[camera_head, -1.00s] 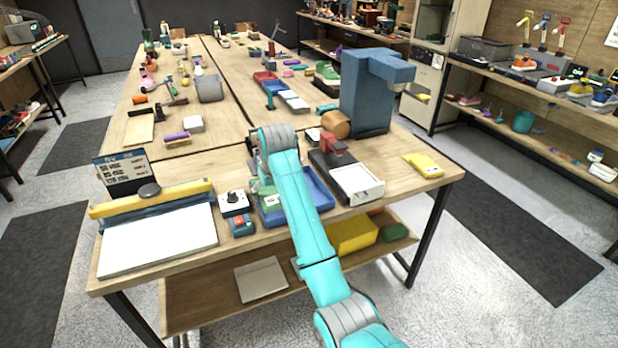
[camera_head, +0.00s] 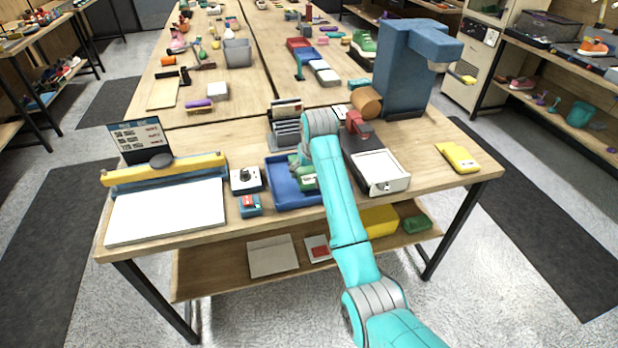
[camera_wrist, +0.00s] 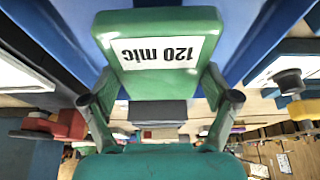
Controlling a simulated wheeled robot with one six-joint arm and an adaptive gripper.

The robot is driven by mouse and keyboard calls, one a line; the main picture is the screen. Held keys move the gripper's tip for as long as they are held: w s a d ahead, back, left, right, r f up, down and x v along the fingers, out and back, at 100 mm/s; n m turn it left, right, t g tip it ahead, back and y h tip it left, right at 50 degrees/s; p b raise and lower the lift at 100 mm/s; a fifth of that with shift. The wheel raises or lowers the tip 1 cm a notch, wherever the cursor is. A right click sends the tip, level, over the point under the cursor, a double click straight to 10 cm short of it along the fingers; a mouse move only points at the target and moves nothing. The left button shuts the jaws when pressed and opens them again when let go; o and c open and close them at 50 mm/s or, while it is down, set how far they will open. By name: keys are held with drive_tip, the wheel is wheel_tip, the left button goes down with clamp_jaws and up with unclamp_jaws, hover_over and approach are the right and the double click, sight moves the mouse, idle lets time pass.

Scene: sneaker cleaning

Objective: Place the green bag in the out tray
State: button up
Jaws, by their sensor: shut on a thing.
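The green bag, a stiff-looking green packet (camera_wrist: 160,82) with a white label reading "120 mic", is between the two fingers of my gripper (camera_wrist: 160,108) in the wrist view, the label upside down there. My gripper is shut on its sides. In the head view the green bag (camera_head: 308,182) shows below my wrist, at the right part of a blue tray (camera_head: 283,204). I cannot tell whether it touches the tray floor. My arm hides part of the tray and of the bag. No marking on the tray is readable.
A black rack (camera_head: 286,133) stands behind the tray. A dark device with a white plate (camera_head: 382,172) is close on the right, a small dial box (camera_head: 245,179) on the left. A blue press (camera_head: 408,75) stands back right. The front right tabletop is mostly clear around a yellow packet (camera_head: 457,157).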

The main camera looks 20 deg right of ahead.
drive_tip(key=shift+f, duration=1.65)
drive_tip(key=shift+a+f, duration=0.1)
drive_tip(key=o, duration=1)
drive_tip(key=shift+o, duration=0.2)
drive_tip(key=v, duration=1.2)
